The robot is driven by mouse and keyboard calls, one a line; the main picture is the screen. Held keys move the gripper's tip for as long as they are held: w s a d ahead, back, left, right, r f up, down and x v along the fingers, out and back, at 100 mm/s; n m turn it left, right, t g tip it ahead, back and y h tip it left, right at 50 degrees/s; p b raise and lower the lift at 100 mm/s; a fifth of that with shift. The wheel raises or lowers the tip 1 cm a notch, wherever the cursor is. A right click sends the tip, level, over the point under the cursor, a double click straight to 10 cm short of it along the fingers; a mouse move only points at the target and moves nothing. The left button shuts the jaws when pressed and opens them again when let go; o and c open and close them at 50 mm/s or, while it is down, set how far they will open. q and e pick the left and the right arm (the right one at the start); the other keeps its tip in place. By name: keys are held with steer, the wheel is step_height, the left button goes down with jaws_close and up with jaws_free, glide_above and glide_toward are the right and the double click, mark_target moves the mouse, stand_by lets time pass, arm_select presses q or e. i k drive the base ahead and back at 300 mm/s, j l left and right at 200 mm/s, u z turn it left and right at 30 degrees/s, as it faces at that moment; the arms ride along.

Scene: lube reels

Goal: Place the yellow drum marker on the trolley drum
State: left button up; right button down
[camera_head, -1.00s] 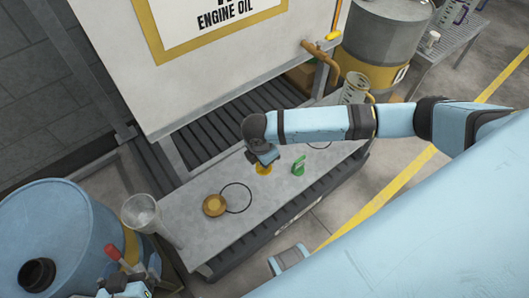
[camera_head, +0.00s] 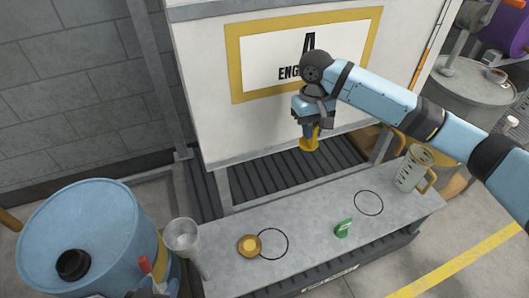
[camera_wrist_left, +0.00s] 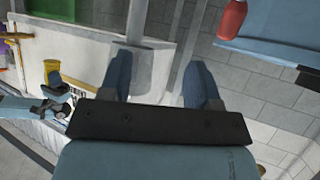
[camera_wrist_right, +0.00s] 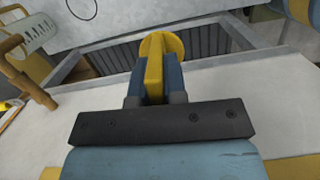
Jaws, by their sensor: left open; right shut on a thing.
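My right gripper (camera_head: 312,128) is shut on the yellow marker (camera_head: 309,143), held in the air in front of the white tank's lower edge. In the right wrist view the marker (camera_wrist_right: 154,68) is a yellow tab with a round disc at its far end, between both fingers. A blue drum (camera_head: 80,235) with a black cap stands at the left. A grey-topped drum (camera_head: 465,88) stands at the upper right. I cannot tell which is the trolley drum.
A grey bench (camera_head: 310,225) holds a green marker (camera_head: 343,229), a brass disc (camera_head: 249,245), a clear jug (camera_head: 414,168) and two black rings. A funnel-like cup (camera_head: 182,236) stands at its left end. The white tank (camera_head: 210,125) rises behind.

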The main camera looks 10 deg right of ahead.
mark_target(80, 209)
steer(key=k+u, duration=0.2)
steer(key=u, duration=0.65)
